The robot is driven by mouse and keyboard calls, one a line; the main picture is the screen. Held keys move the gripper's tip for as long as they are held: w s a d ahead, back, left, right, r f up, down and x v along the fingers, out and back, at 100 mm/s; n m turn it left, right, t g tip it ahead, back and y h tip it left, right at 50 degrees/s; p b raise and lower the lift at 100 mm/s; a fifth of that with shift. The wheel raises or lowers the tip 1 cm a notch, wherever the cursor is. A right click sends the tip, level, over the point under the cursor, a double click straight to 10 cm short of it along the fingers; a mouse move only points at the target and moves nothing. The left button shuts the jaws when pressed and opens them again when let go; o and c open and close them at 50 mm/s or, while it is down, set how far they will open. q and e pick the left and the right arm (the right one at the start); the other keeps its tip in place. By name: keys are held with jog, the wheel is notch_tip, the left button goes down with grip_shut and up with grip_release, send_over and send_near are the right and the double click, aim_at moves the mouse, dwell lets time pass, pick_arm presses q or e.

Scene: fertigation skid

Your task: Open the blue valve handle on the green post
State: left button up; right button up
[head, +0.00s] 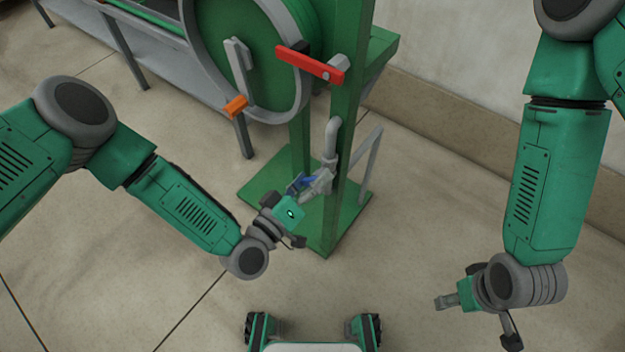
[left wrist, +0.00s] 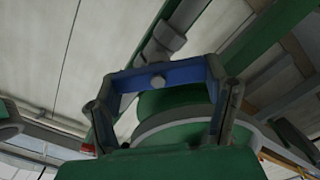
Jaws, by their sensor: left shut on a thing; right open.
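The blue valve handle (head: 299,183) is on a grey pipe fitting low on the green post (head: 345,130) in the head view. In the left wrist view the blue handle (left wrist: 165,74) spans between the two fingers, with a grey bolt at its middle. My left gripper (head: 305,185) is shut on the blue handle; its fingertips partly hide it in the head view. The fingers also show in the left wrist view (left wrist: 162,92). My right gripper (head: 447,300) is open and empty, off to the right, well away from the post.
A red lever (head: 310,64) sits higher on the green frame. An orange-tipped grey lever (head: 237,105) is on the round green housing (head: 250,50) at upper left. A grey pipe (head: 332,140) runs down the post to the fitting. The floor at right is clear.

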pick_arm(q)
jog(key=n, duration=0.1)
jog(key=n+b, duration=0.1)
jog(key=n, duration=0.1)
jog(key=w+n+b, duration=0.1)
jog(key=shift+a+f+n, duration=0.1)
jog(key=shift+a+n, duration=0.15)
jog(key=shift+n, duration=0.05)
jog(key=shift+s+f+n+b, duration=0.1)
jog(key=shift+n+b, duration=0.85)
jog(key=shift+n, duration=1.05)
jog(key=o, duration=1.1)
jog(key=shift+f, duration=0.1)
jog(key=shift+s, duration=0.1)
jog(key=shift+s, duration=0.2)
jog(key=v, duration=1.1)
jog(key=shift+s+a+f, duration=0.1)
jog(key=shift+s+a, duration=0.05)
jog(key=shift+a, duration=0.1)
